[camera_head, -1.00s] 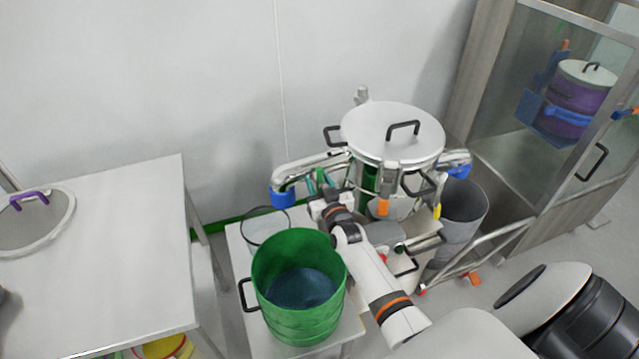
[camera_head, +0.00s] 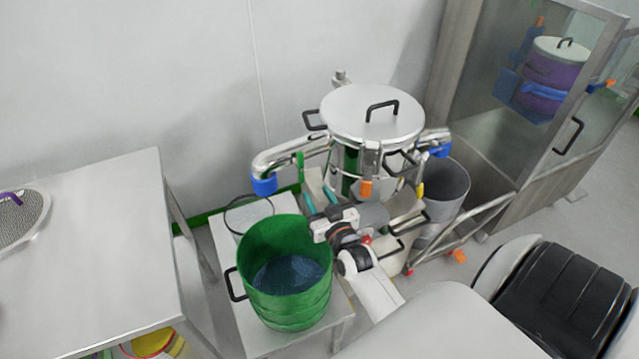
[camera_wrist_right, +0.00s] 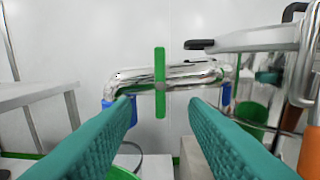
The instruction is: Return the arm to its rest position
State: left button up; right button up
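My right gripper (camera_head: 319,198) is in front of the steel pipe (camera_head: 285,156) of the lidded vessel, above and beside the green drum. In the right wrist view its teal fingers (camera_wrist_right: 162,103) are spread with nothing between them. Beyond them a green handle (camera_wrist_right: 160,82) stands upright on the pipe, apart from the fingers. That green handle (camera_head: 301,168) also shows in the head view, just beyond the fingers. My right arm reaches in from the lower right. My left gripper is out of view.
An open green drum (camera_head: 290,312) with dark contents stands on a small white table (camera_head: 222,232), close to my right arm. The lidded steel vessel (camera_head: 345,112) and a grey bin (camera_head: 446,195) stand behind. A larger table (camera_head: 90,250) is left; a glass-fronted cabinet (camera_head: 480,125) is right.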

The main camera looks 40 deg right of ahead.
jog(key=shift+s, duration=0.2)
dwell(0.4)
jog(key=s+a+f+n+g+y, duration=0.35)
jog(key=s+a+g, duration=0.35)
jog(key=s+a, duration=0.25)
jog(key=s+a+n+g, duration=0.1)
jog(key=s+a+g, duration=0.25)
jog(key=s, duration=0.35)
jog(key=s+a+g, duration=0.2)
jog(key=s+g, duration=0.2)
jog(key=s, duration=0.4)
notch_tip(320, 180, down, 26)
jog(key=s, duration=0.1)
jog(key=s+d+f+g, duration=0.2)
jog(key=s+d+f, duration=0.1)
jog(key=s+f, duration=1.1)
jog(key=shift+s+f+n, duration=0.35)
jog(key=shift+s+f, duration=0.05)
jog(key=shift+s, duration=0.75)
